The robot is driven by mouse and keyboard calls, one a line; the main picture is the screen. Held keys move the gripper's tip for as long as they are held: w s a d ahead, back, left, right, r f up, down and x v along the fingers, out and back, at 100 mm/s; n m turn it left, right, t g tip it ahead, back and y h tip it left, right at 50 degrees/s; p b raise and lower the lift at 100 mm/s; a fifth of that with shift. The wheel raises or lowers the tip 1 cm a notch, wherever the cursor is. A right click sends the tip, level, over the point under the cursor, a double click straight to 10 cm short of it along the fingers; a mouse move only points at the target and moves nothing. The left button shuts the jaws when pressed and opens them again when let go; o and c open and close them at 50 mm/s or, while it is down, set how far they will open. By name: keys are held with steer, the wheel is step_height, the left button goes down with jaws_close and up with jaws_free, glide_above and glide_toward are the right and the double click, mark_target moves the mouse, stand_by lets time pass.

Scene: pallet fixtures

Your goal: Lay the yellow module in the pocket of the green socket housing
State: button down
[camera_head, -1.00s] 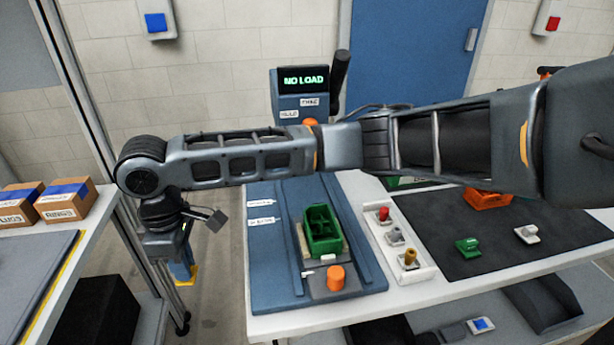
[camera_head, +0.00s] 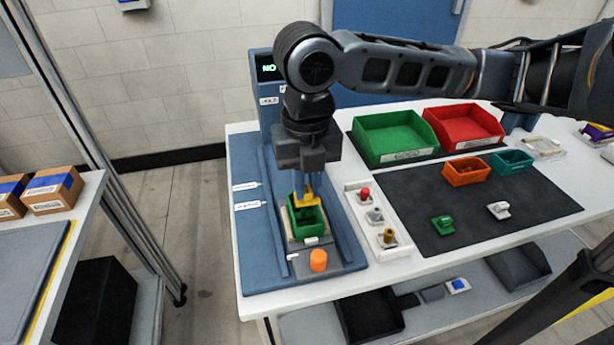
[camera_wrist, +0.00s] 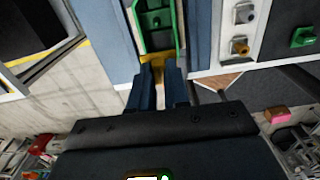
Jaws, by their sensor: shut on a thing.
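The green socket housing (camera_head: 307,224) sits upright on a pale base plate on the blue fixture. My gripper (camera_head: 306,190) points down above the housing's far part and is shut on the yellow module (camera_head: 304,199). The module overlaps the housing's far end in the head view; I cannot tell whether it touches the housing. In the wrist view the yellow module (camera_wrist: 157,61) shows between the fingers of my gripper (camera_wrist: 158,75), at the near end of the green housing (camera_wrist: 158,22). The module's lower part is hard to make out.
An orange knob (camera_head: 318,260) stands in front of the housing. A white holder (camera_head: 372,218) with red, grey and brass pegs is to the right. Beyond it, a dark mat (camera_head: 470,215) carries small green and white parts. Green (camera_head: 394,138) and red (camera_head: 465,126) bins stand behind.

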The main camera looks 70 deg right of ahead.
mark_target(307, 204)
steer(key=shift+f, duration=3.15)
steer(key=shift+f, duration=0.75)
steer(key=c, duration=1.4)
jaws_free()
steer(key=shift+r, duration=0.2)
steer(key=shift+r, duration=1.1)
steer(key=o, duration=0.5)
